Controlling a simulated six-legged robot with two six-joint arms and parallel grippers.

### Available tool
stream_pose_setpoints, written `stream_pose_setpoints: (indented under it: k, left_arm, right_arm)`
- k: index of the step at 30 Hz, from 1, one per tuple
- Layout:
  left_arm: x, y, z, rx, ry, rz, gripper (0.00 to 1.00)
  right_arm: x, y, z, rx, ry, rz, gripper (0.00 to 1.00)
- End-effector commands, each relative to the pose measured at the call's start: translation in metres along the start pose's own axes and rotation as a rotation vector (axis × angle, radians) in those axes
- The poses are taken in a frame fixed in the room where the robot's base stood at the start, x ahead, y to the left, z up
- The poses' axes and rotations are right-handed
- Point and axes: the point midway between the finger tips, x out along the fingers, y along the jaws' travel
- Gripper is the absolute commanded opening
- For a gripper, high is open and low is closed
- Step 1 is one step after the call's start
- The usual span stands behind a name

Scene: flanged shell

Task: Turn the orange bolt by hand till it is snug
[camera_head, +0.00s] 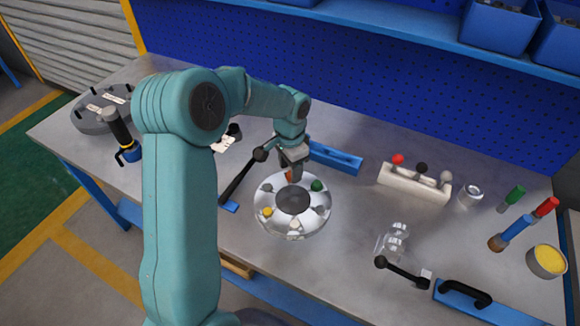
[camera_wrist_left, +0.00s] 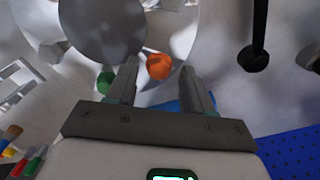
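The orange bolt (camera_head: 289,176) stands at the far side of the round metal flanged shell (camera_head: 258,192), which has a dark centre disc (camera_head: 293,200). A green bolt (camera_head: 317,185) and a yellow bolt (camera_head: 267,211) sit on the same ring. My left gripper (camera_head: 291,166) points down over the orange bolt and partly hides it. In the left wrist view, its two fingers are apart, and the orange bolt (camera_wrist_left: 159,67) shows between and slightly beyond the tips, with visible gaps on both sides. The green bolt (camera_wrist_left: 105,80) is just outside the left finger. My right gripper is out of view.
A black-handled lever (camera_head: 238,178) stands left of the shell. A blue block (camera_head: 336,158) lies behind it, and a white holder with coloured knobs (camera_head: 414,184) is to the right. A clear part (camera_head: 392,242) and a black handle (camera_head: 402,272) lie front right.

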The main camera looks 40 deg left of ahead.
Motion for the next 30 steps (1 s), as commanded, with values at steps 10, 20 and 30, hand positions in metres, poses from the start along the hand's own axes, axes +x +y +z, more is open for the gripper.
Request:
stream_pose_setpoints:
  k: [10, 20, 30]
  left_arm:
    - [-0.023, 0.0, 0.0, 0.0, 0.0, -0.001, 0.51]
    - [-0.11, 0.0, 0.0, 0.0, 0.003, -0.001, 0.51]
    - [-0.161, 0.0, 0.0, 0.0, 0.0, 0.0, 0.51]
  right_arm:
    - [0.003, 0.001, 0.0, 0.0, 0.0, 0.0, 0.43]
    - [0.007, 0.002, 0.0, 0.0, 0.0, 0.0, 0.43]
    - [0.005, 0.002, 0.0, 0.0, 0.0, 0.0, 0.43]
